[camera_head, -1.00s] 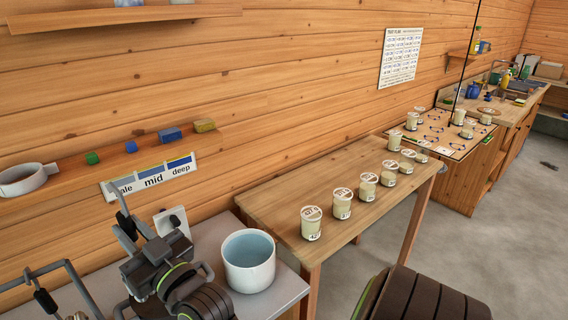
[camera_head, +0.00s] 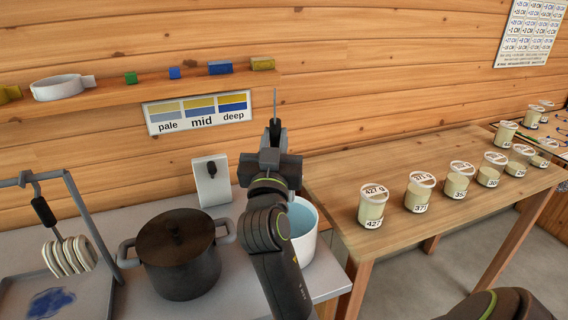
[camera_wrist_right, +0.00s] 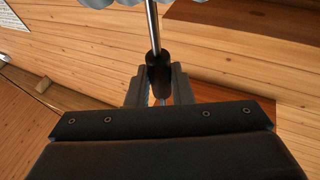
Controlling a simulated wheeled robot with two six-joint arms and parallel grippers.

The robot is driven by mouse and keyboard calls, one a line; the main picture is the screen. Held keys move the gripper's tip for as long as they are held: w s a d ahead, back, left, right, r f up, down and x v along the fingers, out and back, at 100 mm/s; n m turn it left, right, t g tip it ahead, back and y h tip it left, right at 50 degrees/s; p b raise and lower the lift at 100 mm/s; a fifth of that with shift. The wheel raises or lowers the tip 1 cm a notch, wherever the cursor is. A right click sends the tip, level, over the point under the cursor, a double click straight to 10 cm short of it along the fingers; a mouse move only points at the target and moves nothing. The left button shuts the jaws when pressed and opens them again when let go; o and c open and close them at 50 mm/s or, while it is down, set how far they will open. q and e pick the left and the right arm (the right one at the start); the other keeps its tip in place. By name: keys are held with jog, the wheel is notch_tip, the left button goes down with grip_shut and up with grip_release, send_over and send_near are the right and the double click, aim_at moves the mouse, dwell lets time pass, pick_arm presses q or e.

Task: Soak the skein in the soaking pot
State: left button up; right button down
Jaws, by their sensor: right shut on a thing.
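My right gripper (camera_head: 275,140) is raised in front of the wall, just above and left of a white pot (camera_head: 318,250) holding pale blue liquid. It is shut on the dark handle of a tool with a thin metal rod (camera_head: 275,100) pointing up; the handle (camera_wrist_right: 158,75) also shows in the right wrist view. A pale, scalloped thing shows at that view's top edge, too cut off to identify. A cream skein (camera_head: 68,256) hangs from a dark-handled hook (camera_head: 44,211) on a metal rack at the left. My right arm hides part of the white pot. My left gripper is not in view.
A dark lidded pot (camera_head: 180,252) stands on the counter left of my right arm. A tray (camera_head: 15,300) with a blue stain lies under the rack. A wooden table (camera_head: 440,220) with several labelled jars stands right. A shelf (camera_head: 150,98) runs above the pale/mid/deep chart (camera_head: 199,110).

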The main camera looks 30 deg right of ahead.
jog(key=shift+s+d+f+m+g+h+b, duration=0.1)
jog(key=shift+s+d+m+g+h+b, duration=0.4)
jog(key=shift+d+g+h, duration=0.15)
jog(key=shift+d+f+h, duration=0.1)
jog(key=shift+h, duration=0.15)
jog(key=shift+f+b, duration=1.15)
jog(key=shift+f, duration=0.1)
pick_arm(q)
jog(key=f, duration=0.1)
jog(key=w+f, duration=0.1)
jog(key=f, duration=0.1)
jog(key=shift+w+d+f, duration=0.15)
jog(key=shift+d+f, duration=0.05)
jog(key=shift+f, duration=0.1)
pick_arm(e)
jog(key=shift+f, duration=0.3)
pick_arm(q)
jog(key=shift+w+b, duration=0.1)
jog(key=shift+b, duration=0.2)
pick_arm(e)
jog(key=shift+s, duration=0.1)
